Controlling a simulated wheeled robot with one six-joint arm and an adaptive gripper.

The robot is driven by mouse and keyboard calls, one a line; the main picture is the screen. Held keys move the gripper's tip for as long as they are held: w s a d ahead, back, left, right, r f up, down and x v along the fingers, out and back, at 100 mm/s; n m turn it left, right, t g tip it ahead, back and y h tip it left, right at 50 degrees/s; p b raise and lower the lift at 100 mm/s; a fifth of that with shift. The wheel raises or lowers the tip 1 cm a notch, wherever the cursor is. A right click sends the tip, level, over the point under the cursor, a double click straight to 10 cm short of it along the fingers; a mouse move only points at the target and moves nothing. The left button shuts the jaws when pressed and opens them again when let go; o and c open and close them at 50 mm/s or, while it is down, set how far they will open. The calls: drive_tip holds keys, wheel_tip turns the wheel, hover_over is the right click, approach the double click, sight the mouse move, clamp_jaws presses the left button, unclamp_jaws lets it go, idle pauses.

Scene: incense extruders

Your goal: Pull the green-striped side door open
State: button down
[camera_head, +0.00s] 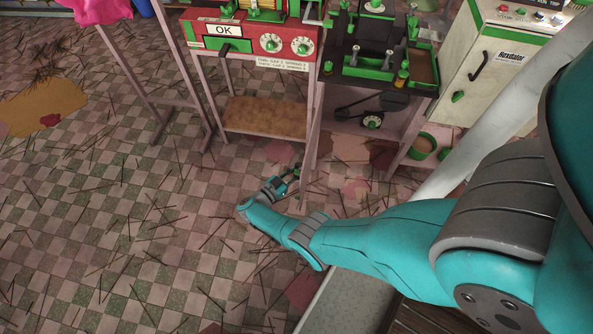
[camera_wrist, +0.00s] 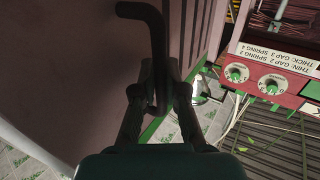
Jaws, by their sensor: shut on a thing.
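In the wrist view, a dark bent bar handle (camera_wrist: 152,22) stands out from a dull pinkish-brown door panel (camera_wrist: 80,60). Thin green stripes show along the panel's edge. My gripper (camera_wrist: 160,78) is shut on the handle, with one finger on each side of it. In the head view, my gripper (camera_head: 292,174) is low, beside a leg of the dark stand. The door panel and the held handle cannot be made out clearly there.
A red machine (camera_head: 221,45) with dials stands on a stand at the back. A dark bench (camera_head: 390,73) with green-trimmed tools is right of it. A white cabinet (camera_head: 503,90) stands far right. Tiled floor (camera_head: 110,230) strewn with thin sticks is open at the left.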

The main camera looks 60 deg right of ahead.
drive_tip(key=shift+w, duration=0.1)
drive_tip(key=c, duration=1.2)
unclamp_jaws()
drive_tip(key=v, duration=1.2)
